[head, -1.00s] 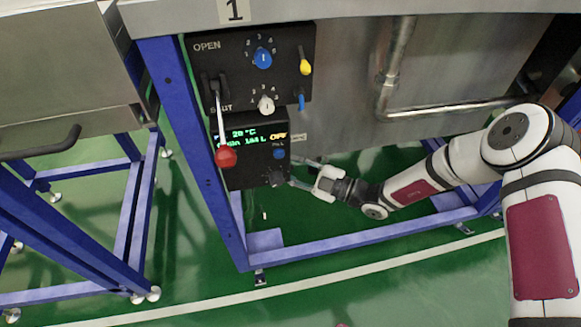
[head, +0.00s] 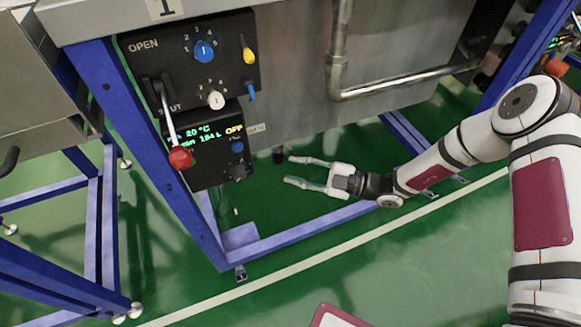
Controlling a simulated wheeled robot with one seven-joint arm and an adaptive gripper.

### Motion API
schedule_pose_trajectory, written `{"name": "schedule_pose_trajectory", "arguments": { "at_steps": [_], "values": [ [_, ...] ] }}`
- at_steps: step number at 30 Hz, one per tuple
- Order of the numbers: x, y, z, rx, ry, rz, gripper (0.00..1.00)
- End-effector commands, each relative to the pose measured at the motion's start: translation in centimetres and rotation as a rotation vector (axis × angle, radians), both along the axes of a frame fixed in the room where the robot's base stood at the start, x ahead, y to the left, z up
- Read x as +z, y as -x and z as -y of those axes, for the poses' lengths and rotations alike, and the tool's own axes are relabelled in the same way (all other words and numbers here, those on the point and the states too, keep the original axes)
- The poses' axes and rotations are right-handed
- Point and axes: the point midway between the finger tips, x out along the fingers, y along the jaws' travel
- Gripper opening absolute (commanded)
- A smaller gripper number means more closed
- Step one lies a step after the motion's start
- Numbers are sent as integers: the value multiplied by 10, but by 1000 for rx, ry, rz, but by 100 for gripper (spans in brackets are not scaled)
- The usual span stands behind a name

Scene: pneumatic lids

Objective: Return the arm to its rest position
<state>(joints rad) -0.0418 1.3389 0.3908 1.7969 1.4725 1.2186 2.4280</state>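My gripper (head: 293,171) is in the head view, low in front of the steel tank and to the right of the control panel. Its two fingers are spread apart with nothing between them, pointing left. My white arm with dark red patches (head: 470,145) reaches in from the right edge. The black control panel (head: 190,60) carries a blue knob, a white knob and a yellow switch. Its lever with a red ball (head: 180,157) hangs down beside "SHUT". The lower display (head: 205,133) shows 20 °C and OFF. The gripper appears apart from the panel.
A blue frame (head: 310,232) with a low crossbar supports the steel tank (head: 295,70). A bent steel pipe (head: 400,84) runs along the tank above my forearm. Another tank on a blue stand is at left. Green floor (head: 400,270) is open in front.

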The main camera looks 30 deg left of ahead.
Motion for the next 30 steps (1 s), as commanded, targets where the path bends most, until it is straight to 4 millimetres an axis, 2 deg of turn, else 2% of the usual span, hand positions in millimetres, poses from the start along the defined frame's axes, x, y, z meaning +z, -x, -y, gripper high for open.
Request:
{"name": "schedule_pose_trajectory", "arguments": {
  "at_steps": [13,16,20,24,30],
  "values": [
    [1,0,0,1,0,3,32],
    [9,0,3,17,-4,52,32],
    [40,2,14,82,-19,241,32],
    [84,10,36,200,-49,548,32],
    [140,31,74,390,-106,976,32]
  ]
}}
